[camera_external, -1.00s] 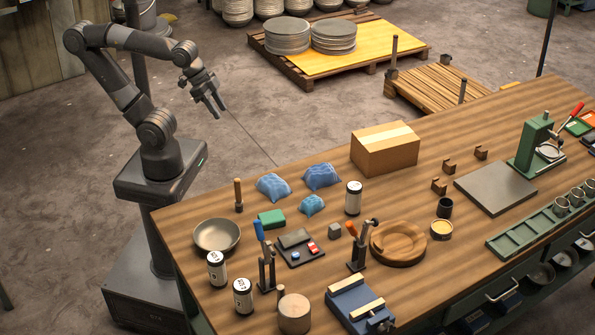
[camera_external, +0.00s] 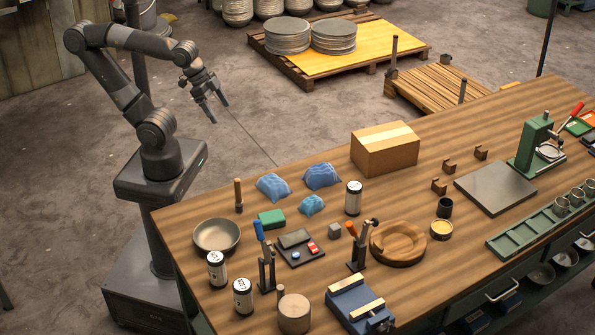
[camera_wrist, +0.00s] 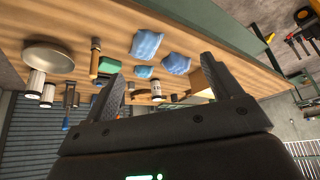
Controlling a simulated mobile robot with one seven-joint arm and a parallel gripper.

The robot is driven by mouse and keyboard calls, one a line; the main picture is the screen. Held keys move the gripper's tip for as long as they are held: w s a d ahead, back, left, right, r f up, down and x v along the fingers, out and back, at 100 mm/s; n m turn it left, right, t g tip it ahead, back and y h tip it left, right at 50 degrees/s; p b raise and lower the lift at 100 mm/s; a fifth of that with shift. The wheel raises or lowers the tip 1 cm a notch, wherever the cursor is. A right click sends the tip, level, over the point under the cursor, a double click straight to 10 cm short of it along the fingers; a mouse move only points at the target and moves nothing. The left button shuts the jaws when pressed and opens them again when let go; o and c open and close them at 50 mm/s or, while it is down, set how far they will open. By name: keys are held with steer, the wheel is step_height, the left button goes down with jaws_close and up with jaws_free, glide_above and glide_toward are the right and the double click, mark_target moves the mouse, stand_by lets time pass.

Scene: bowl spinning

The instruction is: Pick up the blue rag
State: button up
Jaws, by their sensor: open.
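Three crumpled blue rags lie on the wooden workbench (camera_external: 420,165), near its back edge. One rag (camera_external: 273,187) is at the left, a darker one (camera_external: 322,176) is to its right, and a smaller one (camera_external: 312,205) is in front of them. In the wrist view, they show as a rag (camera_wrist: 147,43), another rag (camera_wrist: 176,64) and the small rag (camera_wrist: 144,72), seen between my fingers. My gripper (camera_external: 219,112) is open and empty. It hangs in the air beyond the bench's back-left edge, apart from the rags.
A wooden-handled tool (camera_external: 238,195) stands left of the rags. A green block (camera_external: 271,219) and a dark tray with small parts are in front. A white can (camera_external: 353,198) and a cardboard box (camera_external: 385,150) stand to the right. A metal bowl (camera_external: 217,235) is at the left.

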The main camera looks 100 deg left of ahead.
steer(key=w+d+f+m+g, duration=0.2)
steer(key=w+d+m+g, duration=0.15)
steer(key=w, duration=0.75)
steer(key=m+g, duration=0.2)
steer(key=m, duration=0.2)
glide_above(273, 181)
step_height(273, 181, down, 8)
steer(key=shift+w+a+f, duration=0.15)
steer(key=shift+w+f, duration=0.2)
step_height(273, 181, down, 5)
steer(key=shift+r, duration=0.2)
steer(key=f, duration=0.5)
steer(key=shift+s+f, duration=0.3)
steer(key=shift+s, duration=0.05)
steer(key=c, duration=1.1)
